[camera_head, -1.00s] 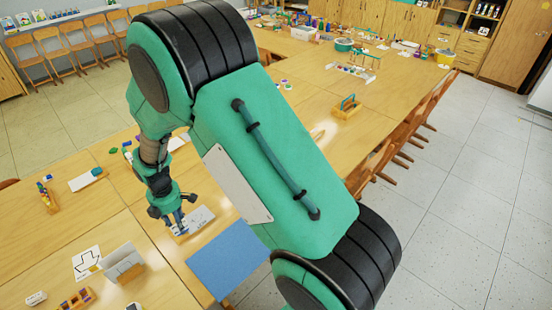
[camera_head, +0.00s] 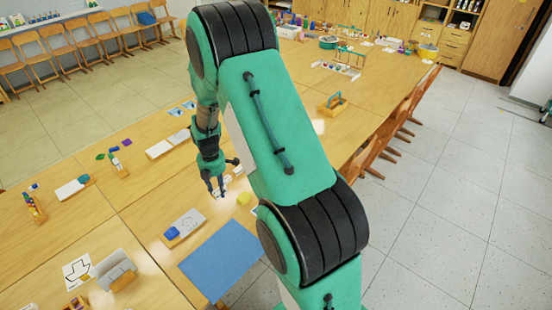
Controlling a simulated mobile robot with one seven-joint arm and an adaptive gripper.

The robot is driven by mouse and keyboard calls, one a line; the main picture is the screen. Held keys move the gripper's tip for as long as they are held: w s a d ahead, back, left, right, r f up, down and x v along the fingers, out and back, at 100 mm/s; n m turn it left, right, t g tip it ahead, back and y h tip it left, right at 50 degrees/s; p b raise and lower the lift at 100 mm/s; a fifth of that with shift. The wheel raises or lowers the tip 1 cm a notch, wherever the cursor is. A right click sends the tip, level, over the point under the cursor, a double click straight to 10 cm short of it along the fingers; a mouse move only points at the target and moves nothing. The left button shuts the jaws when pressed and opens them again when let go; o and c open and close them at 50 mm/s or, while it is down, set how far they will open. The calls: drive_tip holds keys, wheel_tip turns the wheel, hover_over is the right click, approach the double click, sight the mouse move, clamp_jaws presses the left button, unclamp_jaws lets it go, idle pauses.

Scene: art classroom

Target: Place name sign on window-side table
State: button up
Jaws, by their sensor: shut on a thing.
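My gripper (camera_head: 215,190) points down over the near wooden table (camera_head: 140,212), just beyond a wooden tray and left of my large green forearm. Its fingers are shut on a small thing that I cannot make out. A white card (camera_head: 226,183) shows right by the fingertips; I cannot tell whether they touch it. A folded white card in a wooden base (camera_head: 112,270) stands at the lower left, but no writing is readable, so I cannot tell whether it is the name sign. I see no other clear name sign.
A blue mat (camera_head: 222,262) lies at the table's edge. A wooden caddy (camera_head: 333,106) stands farther right. Chairs (camera_head: 75,45) line the far left wall.

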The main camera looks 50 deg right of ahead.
drive_tip(key=f, duration=1)
drive_tip(key=shift+a+f, duration=0.1)
drive_tip(key=shift+a, duration=0.1)
drive_tip(key=w+d, duration=0.1)
drive_tip(key=w, duration=0.4)
drive_tip(key=w+d+f+b, duration=0.1)
drive_tip(key=w+d, duration=0.1)
drive_tip(key=w, duration=0.3)
drive_tip(key=w+d+b, duration=0.1)
drive_tip(key=w+d, duration=0.1)
drive_tip(key=w, duration=0.3)
drive_tip(key=shift+w+f, duration=0.1)
drive_tip(key=shift+f, duration=0.15)
drive_tip(key=shift+f+b, duration=0.35)
drive_tip(key=shift+f, duration=1.4)
drive_tip(key=shift+f, duration=0.15)
drive_tip(key=o, duration=0.9)
